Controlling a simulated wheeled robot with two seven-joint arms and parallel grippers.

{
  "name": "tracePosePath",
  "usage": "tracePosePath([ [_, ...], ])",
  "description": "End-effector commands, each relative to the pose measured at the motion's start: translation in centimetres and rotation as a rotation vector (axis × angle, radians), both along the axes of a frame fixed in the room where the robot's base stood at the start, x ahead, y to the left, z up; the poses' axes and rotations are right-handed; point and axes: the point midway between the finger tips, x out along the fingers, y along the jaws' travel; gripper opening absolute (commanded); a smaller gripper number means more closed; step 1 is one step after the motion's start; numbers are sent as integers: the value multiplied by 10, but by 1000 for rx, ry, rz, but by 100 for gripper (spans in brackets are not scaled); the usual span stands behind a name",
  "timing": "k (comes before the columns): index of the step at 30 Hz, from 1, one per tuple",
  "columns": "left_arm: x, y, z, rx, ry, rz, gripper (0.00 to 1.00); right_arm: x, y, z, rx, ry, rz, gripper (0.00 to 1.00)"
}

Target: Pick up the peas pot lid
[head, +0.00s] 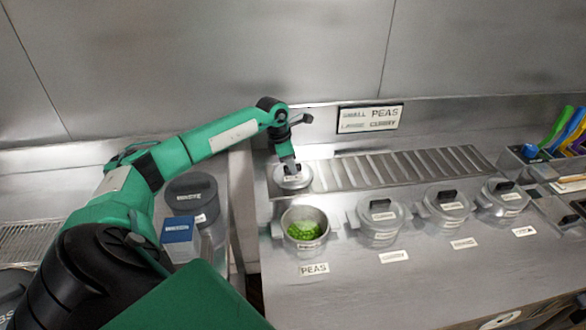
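The peas pot (305,236) stands uncovered on the steel counter, with green peas inside and a PEAS label in front of it. A grey round lid (294,184) lies behind the pot, at the left end of the slotted metal strip. My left gripper (291,167) points down right at the lid's handle, from above. The fingers and the handle overlap and are small here, so I cannot tell whether they grip it. The lid looks level, at or very near the surface. My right gripper is out of view.
Several lidded pots (380,220) stand in a row to the right of the peas pot. A dark lidded container (192,194) and a blue-topped box (178,229) are at the left, close to my arm. Coloured-handled utensils (560,127) are at the far right.

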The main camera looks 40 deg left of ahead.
Motion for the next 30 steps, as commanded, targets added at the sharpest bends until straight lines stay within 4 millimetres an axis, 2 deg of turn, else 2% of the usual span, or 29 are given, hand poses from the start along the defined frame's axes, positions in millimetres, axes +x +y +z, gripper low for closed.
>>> tracePosePath([
  [1,0,0,0,0,0,0,19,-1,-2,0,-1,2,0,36],
  [4,0,0,0,0,0,0,0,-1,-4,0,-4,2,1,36],
  [14,0,0,2,-1,-1,0,0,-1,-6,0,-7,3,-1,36],
  [19,0,0,12,0,-1,0,0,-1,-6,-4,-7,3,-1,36],
  [23,1,1,30,1,-4,0,0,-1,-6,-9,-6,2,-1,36],
  [26,1,1,54,1,-7,-1,0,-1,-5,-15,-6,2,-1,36],
  [30,1,0,96,0,-8,-1,0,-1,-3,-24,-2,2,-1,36],
])
